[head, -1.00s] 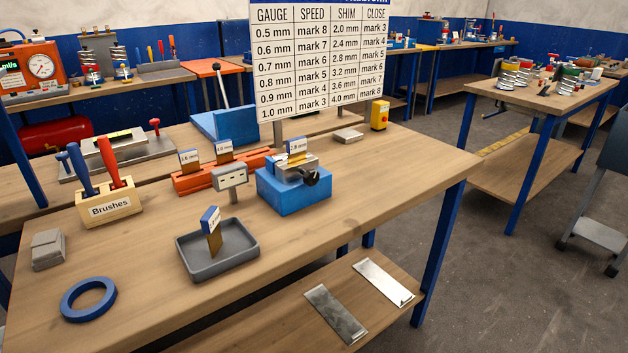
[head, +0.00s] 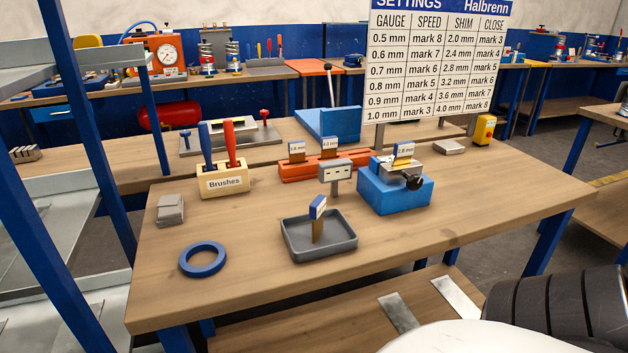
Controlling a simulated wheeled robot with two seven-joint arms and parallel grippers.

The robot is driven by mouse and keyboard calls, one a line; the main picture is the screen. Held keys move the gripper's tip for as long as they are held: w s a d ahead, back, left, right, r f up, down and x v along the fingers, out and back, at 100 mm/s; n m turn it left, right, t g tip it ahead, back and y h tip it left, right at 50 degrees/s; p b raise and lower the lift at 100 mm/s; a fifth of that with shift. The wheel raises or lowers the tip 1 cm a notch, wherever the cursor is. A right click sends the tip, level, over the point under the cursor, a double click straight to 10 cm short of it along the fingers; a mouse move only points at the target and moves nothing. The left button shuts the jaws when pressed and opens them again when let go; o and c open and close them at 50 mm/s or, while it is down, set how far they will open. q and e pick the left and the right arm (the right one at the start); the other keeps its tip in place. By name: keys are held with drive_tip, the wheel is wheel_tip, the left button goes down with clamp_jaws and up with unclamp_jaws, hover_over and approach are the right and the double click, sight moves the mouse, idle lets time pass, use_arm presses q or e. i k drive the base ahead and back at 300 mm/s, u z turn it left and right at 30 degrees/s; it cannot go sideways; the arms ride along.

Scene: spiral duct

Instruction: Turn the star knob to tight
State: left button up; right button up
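A black star knob (head: 414,182) sits on the front right side of a blue block fixture (head: 394,198) with a grey metal top. A shim with a blue and white tag reading 2.8 mm (head: 403,153) stands upright in the top of the fixture. The knob is small here, and I cannot tell whether it is tight. Neither of my grippers shows; a black ribbed part and a white part at the bottom right look like my own body.
A settings board (head: 438,65) stands behind the fixture. On the bench (head: 450,225) are a grey tray (head: 347,247) holding a tagged shim, a blue ring (head: 203,259), a brushes holder (head: 224,182), an orange shim rack (head: 296,172) and a yellow box (head: 484,130). Blue rack posts (head: 85,130) stand at left.

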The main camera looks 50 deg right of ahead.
sight(414, 182)
drive_tip(key=u, duration=1.6)
drive_tip(key=k, duration=2)
drive_tip(key=z, duration=1.3)
